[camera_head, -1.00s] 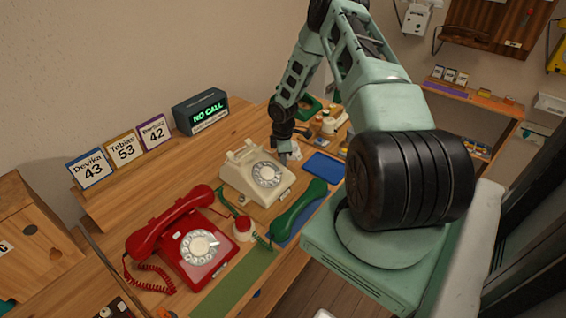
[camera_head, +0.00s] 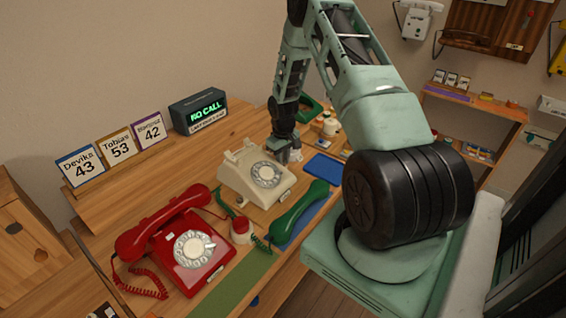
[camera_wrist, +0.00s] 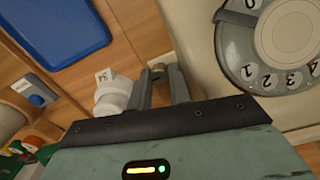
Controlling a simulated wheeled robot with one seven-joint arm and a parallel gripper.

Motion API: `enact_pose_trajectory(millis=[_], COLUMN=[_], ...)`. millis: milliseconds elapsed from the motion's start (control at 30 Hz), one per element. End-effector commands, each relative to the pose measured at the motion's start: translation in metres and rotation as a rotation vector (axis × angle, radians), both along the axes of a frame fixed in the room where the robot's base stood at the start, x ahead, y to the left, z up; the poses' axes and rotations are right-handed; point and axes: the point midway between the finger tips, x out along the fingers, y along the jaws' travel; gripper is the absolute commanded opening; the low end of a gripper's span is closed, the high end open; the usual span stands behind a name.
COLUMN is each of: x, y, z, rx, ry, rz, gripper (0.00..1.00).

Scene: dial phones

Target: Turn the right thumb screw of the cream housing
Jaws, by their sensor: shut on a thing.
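The cream housing (camera_head: 240,185) is a rotary phone with a grey dial (camera_head: 266,174), standing on the wooden bench. Its side and dial fill the right of the wrist view (camera_wrist: 205,60). My gripper (camera_head: 291,155) is low at the right side of the housing. In the wrist view my two fingers (camera_wrist: 160,78) are shut on a small metal thumb screw (camera_wrist: 157,67) beside the housing's edge. Only the screw's end shows between the fingertips. Its marking or turn angle cannot be made out. No handset lies on the cream housing.
A white knob-like piece (camera_wrist: 113,95) stands close to my left finger. A blue tray (camera_head: 324,167) lies right of the gripper. A green handset (camera_head: 298,208) lies in front, and a red phone (camera_head: 180,245) stands front left. A "NO CALL" display (camera_head: 198,110) stands behind.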

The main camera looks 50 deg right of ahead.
Motion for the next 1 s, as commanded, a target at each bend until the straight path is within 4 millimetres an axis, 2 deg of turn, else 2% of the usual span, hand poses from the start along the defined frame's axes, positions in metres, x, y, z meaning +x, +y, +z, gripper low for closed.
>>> enact_pose_trajectory(millis=[1000], x=[0.0007], y=[-0.0001], z=[-0.0001], rx=[0.000], ry=[-0.001], rz=[-0.963], gripper=[0.00])
